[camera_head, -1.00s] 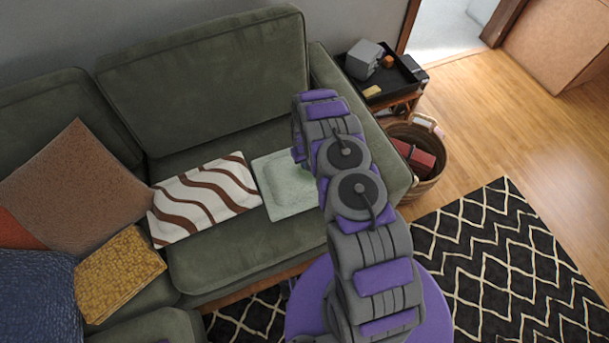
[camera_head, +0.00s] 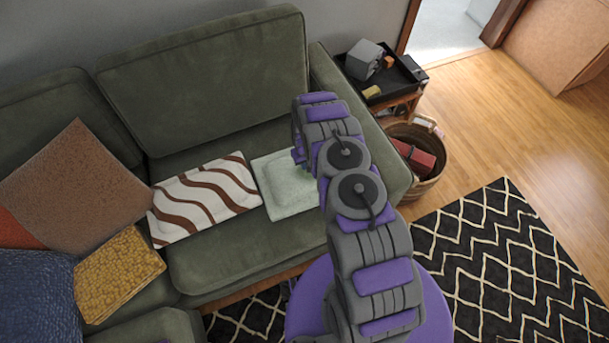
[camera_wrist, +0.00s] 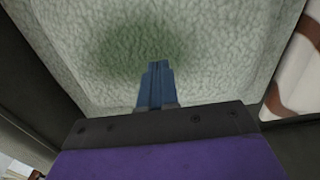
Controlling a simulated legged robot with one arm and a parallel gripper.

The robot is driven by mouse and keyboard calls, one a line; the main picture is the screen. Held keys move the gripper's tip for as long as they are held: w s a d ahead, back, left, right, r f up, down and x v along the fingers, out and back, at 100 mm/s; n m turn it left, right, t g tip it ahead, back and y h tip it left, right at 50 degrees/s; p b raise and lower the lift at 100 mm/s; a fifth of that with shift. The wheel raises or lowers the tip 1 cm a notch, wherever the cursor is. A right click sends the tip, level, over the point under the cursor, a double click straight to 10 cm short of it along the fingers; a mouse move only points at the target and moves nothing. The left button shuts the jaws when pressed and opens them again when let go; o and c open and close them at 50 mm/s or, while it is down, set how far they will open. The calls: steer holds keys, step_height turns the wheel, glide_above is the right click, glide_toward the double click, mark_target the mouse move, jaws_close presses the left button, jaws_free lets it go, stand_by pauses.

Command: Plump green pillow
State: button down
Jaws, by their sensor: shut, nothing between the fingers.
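The pale green pillow (camera_head: 285,186) lies flat on the sofa seat, near the right armrest, in the head view. My arm covers its right side there. In the wrist view the pillow (camera_wrist: 215,50) fills most of the picture, with a textured surface and a darker green patch near its middle. My gripper (camera_wrist: 158,66) is shut and empty, its fingertips over the pillow at the edge of the dark patch. I cannot tell whether the tips touch the fabric.
A white pillow with brown waves (camera_head: 205,198) lies just left of the green one. Brown (camera_head: 75,190), yellow (camera_head: 118,272) and blue (camera_head: 38,300) pillows are further left. The sofa armrest (camera_head: 385,160), a basket (camera_head: 425,180) and a side table with a black tray (camera_head: 405,85) stand right.

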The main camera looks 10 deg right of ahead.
stand_by(0.4)
steer(key=shift+r, duration=0.55)
step_height(320, 180, up, 6)
steer(key=p, duration=0.2)
stand_by(0.4)
stand_by(0.4)
